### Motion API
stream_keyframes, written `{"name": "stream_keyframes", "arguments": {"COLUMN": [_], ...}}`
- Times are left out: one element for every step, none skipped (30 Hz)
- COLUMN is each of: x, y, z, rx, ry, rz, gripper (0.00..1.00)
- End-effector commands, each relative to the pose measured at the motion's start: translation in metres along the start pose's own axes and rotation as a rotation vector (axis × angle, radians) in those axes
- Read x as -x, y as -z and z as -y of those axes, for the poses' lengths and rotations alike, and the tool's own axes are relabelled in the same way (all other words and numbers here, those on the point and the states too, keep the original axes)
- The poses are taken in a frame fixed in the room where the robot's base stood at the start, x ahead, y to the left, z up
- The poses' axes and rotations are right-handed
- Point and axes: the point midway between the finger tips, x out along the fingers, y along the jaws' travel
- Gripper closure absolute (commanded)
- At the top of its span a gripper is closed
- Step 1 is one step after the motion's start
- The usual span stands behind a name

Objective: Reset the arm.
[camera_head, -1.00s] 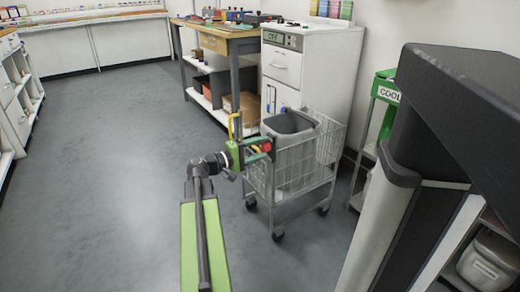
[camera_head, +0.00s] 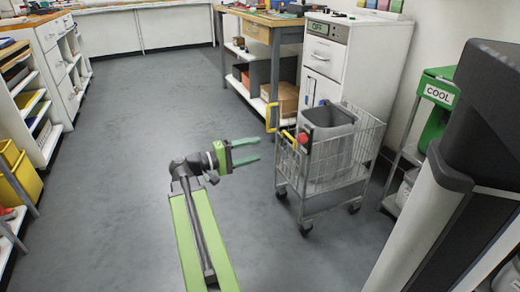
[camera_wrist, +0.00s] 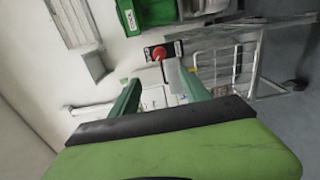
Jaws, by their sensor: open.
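My gripper (camera_head: 254,153) is at the end of my green arm in the head view, held over open floor left of the wire cart. Its two green fingers are spread apart with nothing between them. They point right, towards the cart, with a gap of floor between. In the wrist view the gripper (camera_wrist: 160,92) also shows its fingers apart, with a red knob (camera_wrist: 159,53) seen beyond them.
The wire cart (camera_head: 345,180) holds a grey bin (camera_head: 328,135); a red knob (camera_head: 304,138) and yellow handle are at its left corner. A white cabinet (camera_head: 375,60) reading OFF and a workbench (camera_head: 262,32) stand behind. Shelves (camera_head: 45,120) line the left. The middle floor is clear.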

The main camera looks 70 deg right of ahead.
Motion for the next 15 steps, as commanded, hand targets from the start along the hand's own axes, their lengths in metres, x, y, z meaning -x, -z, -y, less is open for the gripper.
{"name": "stream_keyframes", "arguments": {"x": [0.000, 0.000, 0.000, 0.000, 0.000, 0.000, 0.000, 0.000, 0.000, 0.000, 0.000, -0.001, 0.000, 0.005, 0.016], "y": [0.000, 0.000, 0.000, 0.000, 0.000, 0.000, 0.000, 0.000, 0.000, 0.000, 0.000, 0.000, 0.001, 0.003, 0.007], "z": [0.000, 0.000, 0.000, 0.000, 0.000, 0.000, 0.000, 0.000, 0.000, 0.000, 0.000, 0.000, -0.001, -0.004, -0.009], "rx": [0.000, 0.000, 0.000, 0.000, 0.000, 0.000, 0.000, 0.000, 0.000, 0.000, 0.000, 0.000, 0.000, 0.000, 0.000], "ry": [0.000, 0.000, 0.000, 0.000, 0.000, 0.000, 0.000, 0.000, 0.000, 0.000, 0.000, 0.000, 0.000, 0.000, -0.001], "rz": [0.000, 0.000, 0.000, 0.000, 0.000, 0.000, 0.000, 0.000, 0.000, 0.000, 0.000, 0.000, -0.002, -0.011, -0.030], "gripper": [0.45, 0.45, 0.45, 0.45, 0.45, 0.45, 0.45, 0.45, 0.45, 0.45, 0.45, 0.45, 0.45, 0.45, 0.45]}}
